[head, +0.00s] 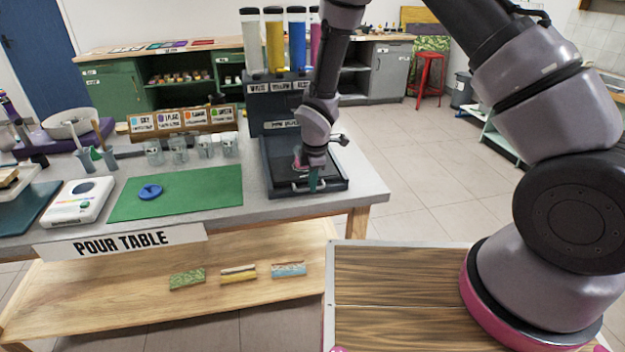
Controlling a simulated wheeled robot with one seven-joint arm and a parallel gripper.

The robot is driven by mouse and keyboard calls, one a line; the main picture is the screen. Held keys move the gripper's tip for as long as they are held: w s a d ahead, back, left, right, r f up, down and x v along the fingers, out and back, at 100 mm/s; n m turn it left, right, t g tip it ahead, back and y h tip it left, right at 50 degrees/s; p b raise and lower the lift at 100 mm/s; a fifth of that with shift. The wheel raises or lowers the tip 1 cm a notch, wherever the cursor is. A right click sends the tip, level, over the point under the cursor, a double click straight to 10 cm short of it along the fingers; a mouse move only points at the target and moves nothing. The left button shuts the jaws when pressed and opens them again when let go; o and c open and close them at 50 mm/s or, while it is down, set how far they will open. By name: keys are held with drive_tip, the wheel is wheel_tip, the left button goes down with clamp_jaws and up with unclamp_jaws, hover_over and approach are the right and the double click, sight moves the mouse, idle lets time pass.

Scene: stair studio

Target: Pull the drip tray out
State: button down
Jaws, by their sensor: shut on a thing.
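The black drip tray (331,184) sits at the right end of the pour table, at the foot of the dark dispenser (268,103) with its coloured tubes. A light bar handle (293,187) runs along the tray's front edge. My gripper (314,183) points down at this front edge and is shut on the handle. The fingers and wrist cover part of the handle and of the tray's inside.
A green mat (180,194) with a blue ring-like piece (150,191) lies left of the tray. Several clear cups (179,150) stand behind the mat. A white scale (80,201) is further left. The table's front edge is close before the tray, with open floor to the right.

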drive_tip(key=shift+s+d, duration=0.2)
drive_tip(key=shift+s, duration=0.3)
drive_tip(key=c, duration=0.9)
unclamp_jaws()
drive_tip(key=r, duration=0.3)
drive_tip(key=s+r, duration=0.1)
drive_tip(key=r, duration=0.6)
drive_tip(key=shift+s+d+r, duration=0.25)
drive_tip(key=shift+s+r, duration=0.1)
drive_tip(key=shift+s, duration=0.05)
